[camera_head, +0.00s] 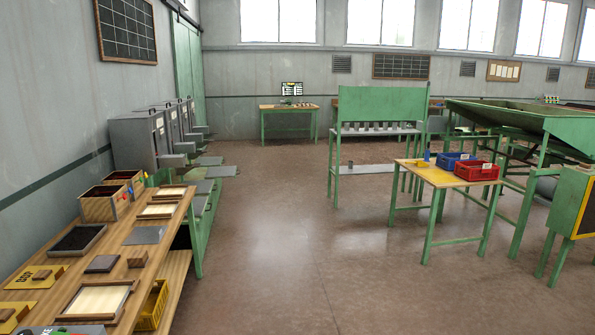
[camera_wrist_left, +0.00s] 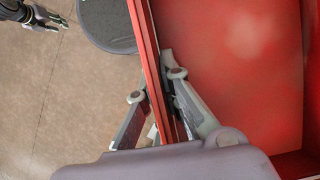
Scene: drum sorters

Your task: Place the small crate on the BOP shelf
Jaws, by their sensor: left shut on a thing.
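In the left wrist view my left gripper (camera_wrist_left: 160,105) is shut on the wall of a red crate (camera_wrist_left: 235,70), with one finger on each side of the wall. The inside of this crate looks empty where it shows; its far part is out of frame. My right gripper (camera_wrist_left: 58,22) shows at the top left of that view, apart from the crate, too small to judge its fingers. Neither gripper is in the head view. No shelf is clearly marked BOP; a yellow plate (camera_head: 20,281) on the left workbench carries dark lettering that is hard to read.
The wooden workbench (camera_head: 150,262) on the left holds wooden boxes, trays and blocks, with a yellow bin (camera_head: 152,306) below. A small table (camera_head: 437,178) on the right bears a blue bin (camera_head: 452,161) and a red bin (camera_head: 477,171). The floor between is clear.

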